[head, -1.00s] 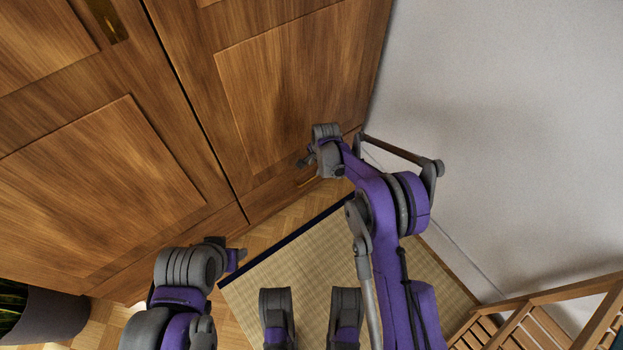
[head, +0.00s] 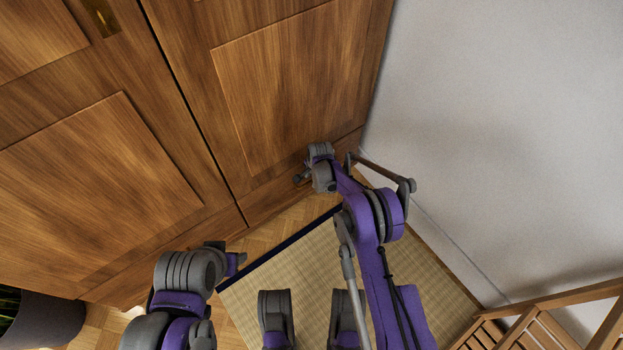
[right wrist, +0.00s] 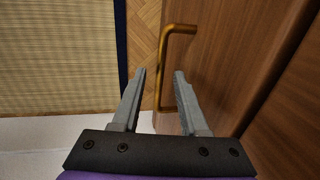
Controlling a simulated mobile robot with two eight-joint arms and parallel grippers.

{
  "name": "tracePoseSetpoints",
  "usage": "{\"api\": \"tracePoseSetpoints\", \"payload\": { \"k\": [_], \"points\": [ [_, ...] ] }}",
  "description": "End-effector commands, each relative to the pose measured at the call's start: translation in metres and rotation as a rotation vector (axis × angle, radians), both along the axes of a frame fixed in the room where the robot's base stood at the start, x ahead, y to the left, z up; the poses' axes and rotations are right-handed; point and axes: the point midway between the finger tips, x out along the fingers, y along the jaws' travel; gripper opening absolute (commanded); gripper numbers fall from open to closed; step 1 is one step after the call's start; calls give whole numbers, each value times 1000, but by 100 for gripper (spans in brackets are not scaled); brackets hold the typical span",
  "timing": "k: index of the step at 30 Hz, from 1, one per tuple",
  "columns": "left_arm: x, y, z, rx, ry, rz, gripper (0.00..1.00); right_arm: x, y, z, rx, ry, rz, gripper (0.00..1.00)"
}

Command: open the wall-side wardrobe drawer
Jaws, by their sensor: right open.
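The wardrobe (head: 290,90) fills the upper left of the head view, with tall panelled wooden doors. Its wall-side drawer front (head: 270,197) is low down, below the right door and near the wall. In the right wrist view a brass bar handle (right wrist: 167,65) stands out from the wooden front (right wrist: 220,70). My right gripper (right wrist: 157,75) is open and empty, with the handle just beyond and between its fingertips. In the head view my right gripper (head: 300,178) is down at the drawer, mostly hidden by its wrist. My left gripper (head: 238,260) is low at the left, its jaws unclear.
A white wall (head: 500,120) rises on the right. A straw mat (head: 300,262) with a dark border lies on the parquet floor. A wooden slatted piece of furniture (head: 545,320) stands at lower right, and a dark plant pot (head: 45,320) at lower left.

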Motion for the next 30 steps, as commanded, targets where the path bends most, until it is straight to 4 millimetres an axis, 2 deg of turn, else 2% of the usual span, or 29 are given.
{"api": "tracePoseSetpoints", "payload": {
  "k": [2,3,10,30],
  "points": [
    [0,0,0,0,0,0,55,0,0,0,0,0,0,44],
    [0,0,0,0,0,0,55,0,0,0,0,0,0,40],
    [0,0,0,0,0,0,55,0,0,0,0,0,0,0],
    [0,0,0,0,0,0,55,0,0,0,0,0,0,0]
  ]
}}
